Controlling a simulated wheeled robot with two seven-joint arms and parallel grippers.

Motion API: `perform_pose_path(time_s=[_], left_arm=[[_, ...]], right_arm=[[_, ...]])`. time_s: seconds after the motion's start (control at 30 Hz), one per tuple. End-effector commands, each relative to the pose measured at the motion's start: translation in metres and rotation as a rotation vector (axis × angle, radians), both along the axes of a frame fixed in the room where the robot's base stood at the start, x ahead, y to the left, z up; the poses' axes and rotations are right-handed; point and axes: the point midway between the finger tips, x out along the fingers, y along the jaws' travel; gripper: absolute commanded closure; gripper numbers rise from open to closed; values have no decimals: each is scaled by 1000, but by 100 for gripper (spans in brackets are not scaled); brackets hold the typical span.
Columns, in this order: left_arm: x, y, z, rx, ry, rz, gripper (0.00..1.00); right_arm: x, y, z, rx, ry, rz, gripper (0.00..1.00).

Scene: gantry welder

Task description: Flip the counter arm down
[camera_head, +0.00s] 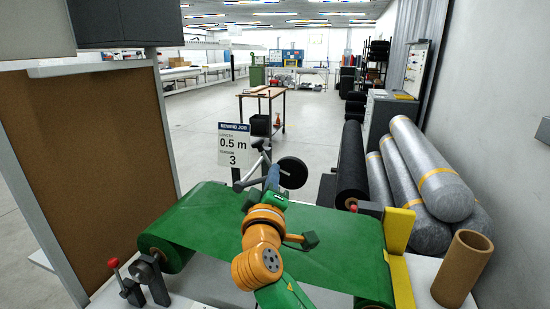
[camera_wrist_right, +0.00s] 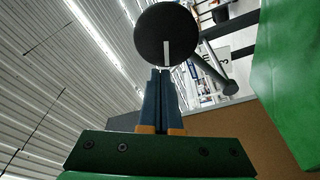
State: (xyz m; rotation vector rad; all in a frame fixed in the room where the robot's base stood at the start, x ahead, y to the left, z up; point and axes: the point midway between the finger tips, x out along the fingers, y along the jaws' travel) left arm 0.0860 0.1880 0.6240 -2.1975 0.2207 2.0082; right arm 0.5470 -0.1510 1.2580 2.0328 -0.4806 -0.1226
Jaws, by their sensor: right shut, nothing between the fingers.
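The counter arm is a dark grey bar (camera_head: 250,179) with a black round wheel (camera_head: 292,173), raised above the far edge of the green sheet (camera_head: 205,211). In the right wrist view the wheel (camera_wrist_right: 166,33) shows as a black disc with a white mark, and a grey bar (camera_wrist_right: 217,69) lies to its right. My right gripper (camera_head: 272,170) reaches out over the sheet beside the wheel. Its blue fingers (camera_wrist_right: 162,72) are shut and empty, with their tips just below the disc in the wrist view. I cannot tell whether they touch it. My left gripper is out of view.
A sign (camera_head: 234,146) reading 0.5 m stands behind the sheet. A red-knobbed lever (camera_head: 131,285) is at the front left. A yellow bracket (camera_head: 398,231) and cardboard tube (camera_head: 462,268) are at the right.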

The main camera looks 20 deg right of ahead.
Motion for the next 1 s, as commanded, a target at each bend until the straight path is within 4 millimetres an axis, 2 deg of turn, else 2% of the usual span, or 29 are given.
perform_pose_path(time_s=[0.03, 0.23, 0.67, 0.87, 1.0], left_arm=[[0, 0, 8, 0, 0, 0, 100], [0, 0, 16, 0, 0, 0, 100], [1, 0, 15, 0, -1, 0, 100], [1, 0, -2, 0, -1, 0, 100], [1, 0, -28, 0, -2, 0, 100]], right_arm=[[8, -4, 6, -2, 1, -3, 100], [29, -13, 5, 1, 1, -2, 100], [33, -15, 3, 5, -2, 0, 100], [32, -21, -7, 67, -44, 0, 100], [29, -35, -20, 186, -122, -1, 100]])
